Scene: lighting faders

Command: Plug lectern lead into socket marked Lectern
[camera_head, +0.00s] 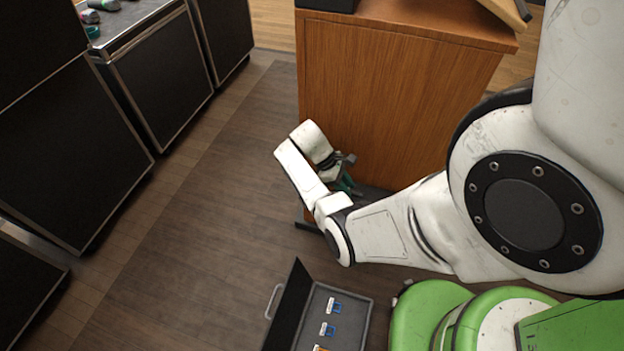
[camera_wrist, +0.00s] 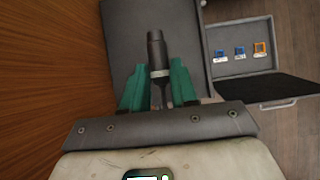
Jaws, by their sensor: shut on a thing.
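My gripper (camera_wrist: 158,82) has green fingers closed on a dark cylindrical plug (camera_wrist: 155,48), which I take to be the lectern lead's connector. The plug points away from the palm, toward the top of the wrist view. In the head view, my gripper (camera_head: 347,184) is low beside the wooden lectern, and the plug cannot be made out there. An open floor box (camera_head: 362,312) holds a row of sockets, two blue (camera_head: 335,307) and one orange (camera_wrist: 261,49), each with a small white label too small to read. The plug is apart from the sockets.
The wooden lectern (camera_head: 395,90) stands beside my gripper, with a grey plate (camera_wrist: 120,25) at its foot. The box's dark lid (camera_head: 290,305) stands open with a handle. Black cases (camera_head: 165,75) line the left. The floor between is clear.

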